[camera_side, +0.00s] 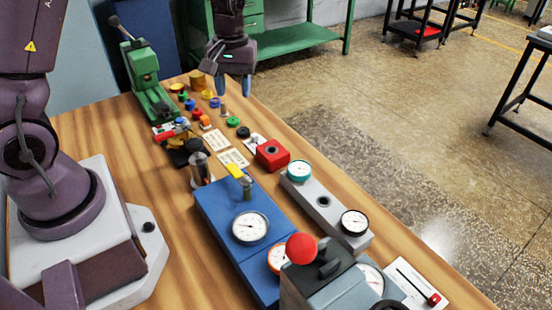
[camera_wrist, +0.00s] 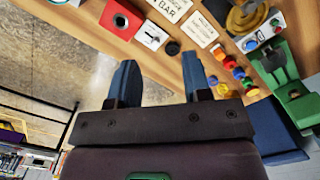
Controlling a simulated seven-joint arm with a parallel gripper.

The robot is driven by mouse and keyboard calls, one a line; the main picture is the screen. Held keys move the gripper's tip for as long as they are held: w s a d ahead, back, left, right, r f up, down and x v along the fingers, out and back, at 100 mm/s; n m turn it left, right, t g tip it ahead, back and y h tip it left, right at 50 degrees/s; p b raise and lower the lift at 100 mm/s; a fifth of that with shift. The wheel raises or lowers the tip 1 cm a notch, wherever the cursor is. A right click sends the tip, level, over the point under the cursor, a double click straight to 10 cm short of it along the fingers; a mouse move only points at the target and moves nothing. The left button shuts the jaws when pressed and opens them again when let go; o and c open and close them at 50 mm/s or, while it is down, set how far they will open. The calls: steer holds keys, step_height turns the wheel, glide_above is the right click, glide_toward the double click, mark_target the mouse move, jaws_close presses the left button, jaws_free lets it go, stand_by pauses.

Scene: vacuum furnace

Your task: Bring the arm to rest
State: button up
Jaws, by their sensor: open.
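My gripper (camera_side: 233,84) hangs above the far end of the wooden table, past the small coloured parts, in the side view. Its two blue fingers point down and are spread apart with nothing between them. In the wrist view my gripper (camera_wrist: 158,80) shows the same open, empty fingers, with the table edge and floor beyond them. The fingers look clear of every object, though their exact height over the table is hard to judge.
A green press (camera_side: 145,85) stands left of my gripper. Small coloured parts (camera_side: 205,112) lie below it. A red block (camera_side: 272,154), a blue gauge unit (camera_side: 240,225) and a grey gauge bar (camera_side: 325,205) sit nearer. A green bench (camera_side: 300,40) stands behind; open floor lies right.

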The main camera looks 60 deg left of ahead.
steer(key=s+d+r+m+t, duration=0.3)
steer(key=s+d+r+m, duration=0.2)
steer(key=s+r, duration=0.3)
steer(key=s+d+r+m+t, duration=0.3)
steer(key=s+d+r+m, duration=0.2)
steer(key=s+r, duration=0.3)
steer(key=shift+s+d, duration=0.3)
stand_by(1.6)
